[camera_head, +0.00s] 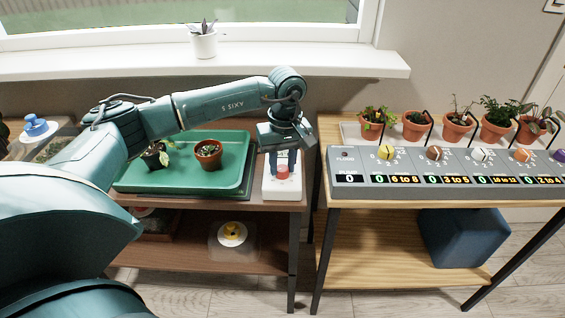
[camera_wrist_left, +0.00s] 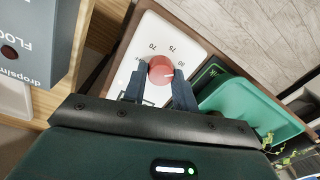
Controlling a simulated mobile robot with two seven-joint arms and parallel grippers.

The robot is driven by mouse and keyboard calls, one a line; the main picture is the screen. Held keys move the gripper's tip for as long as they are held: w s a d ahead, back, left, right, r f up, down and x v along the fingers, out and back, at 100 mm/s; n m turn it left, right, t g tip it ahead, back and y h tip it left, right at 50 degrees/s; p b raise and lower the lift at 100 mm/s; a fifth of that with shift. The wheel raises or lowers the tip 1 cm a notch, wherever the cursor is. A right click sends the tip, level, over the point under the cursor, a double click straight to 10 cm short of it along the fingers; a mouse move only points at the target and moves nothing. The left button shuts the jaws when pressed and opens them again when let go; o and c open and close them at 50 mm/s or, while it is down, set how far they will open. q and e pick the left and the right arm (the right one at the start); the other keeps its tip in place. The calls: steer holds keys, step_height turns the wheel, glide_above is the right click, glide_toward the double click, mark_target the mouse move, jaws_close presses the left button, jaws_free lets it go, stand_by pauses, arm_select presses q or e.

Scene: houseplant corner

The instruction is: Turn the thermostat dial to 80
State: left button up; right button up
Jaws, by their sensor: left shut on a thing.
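The thermostat (camera_head: 283,193) is a white box at the right end of the brown table, with a red dial (camera_head: 283,173) on it. In the left wrist view, the white thermostat face (camera_wrist_left: 190,35) shows the marks 70 and 75 beyond the red dial (camera_wrist_left: 160,68), and what looks like an 80 to its right. A pale pointer line on the dial points roughly right. My left gripper (camera_wrist_left: 158,80) is shut on the dial, a finger on each side; it also shows over the thermostat in the head view (camera_head: 284,160). My right gripper is out of view.
A green tray (camera_head: 130,183) with potted plants is just left of the thermostat. Right of a narrow gap, a wooden table bears a grey dial panel (camera_head: 450,190) and several potted plants. The windowsill (camera_head: 120,62) runs behind.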

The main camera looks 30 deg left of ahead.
mark_target(285, 167)
arm_select(q)
steer(key=o, duration=1)
steer(key=r, duration=0.6)
steer(key=r+p, duration=0.1)
steer(key=r, duration=0.6)
steer(key=shift+w+d+r, duration=0.15)
steer(key=shift+w+d, duration=0.05)
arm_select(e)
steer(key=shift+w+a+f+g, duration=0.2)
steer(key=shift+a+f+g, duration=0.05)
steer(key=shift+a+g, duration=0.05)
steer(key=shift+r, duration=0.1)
